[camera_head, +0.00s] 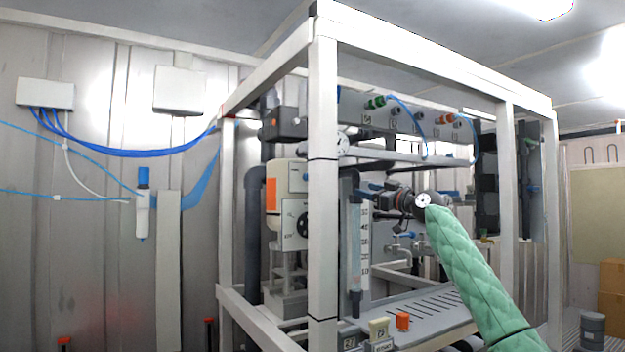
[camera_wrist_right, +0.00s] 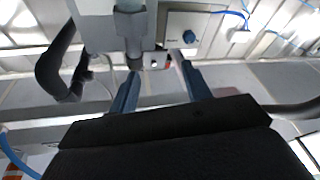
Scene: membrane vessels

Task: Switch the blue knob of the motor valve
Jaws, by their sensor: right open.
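A blue knob (camera_wrist_right: 189,37) sits on a pale panel (camera_wrist_right: 202,22) in the upper right of the right wrist view, ahead of and slightly right of my fingers. My right gripper (camera_wrist_right: 160,80) is open, its two blue-grey fingers apart with nothing held between them. A grey fitting stands ahead of the left finger. In the head view my right gripper (camera_head: 371,190) reaches into the frame among the pipes, at the end of my green-sleeved arm. I cannot pick out the blue knob for sure in the head view. My left gripper is not in view.
A white frame post (camera_head: 322,180) stands left of my right gripper. A clear scaled tube (camera_head: 355,245) stands below the gripper. A white and orange unit (camera_head: 287,190) is farther left. A dark curved hose (camera_wrist_right: 55,70) shows at the left in the wrist view.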

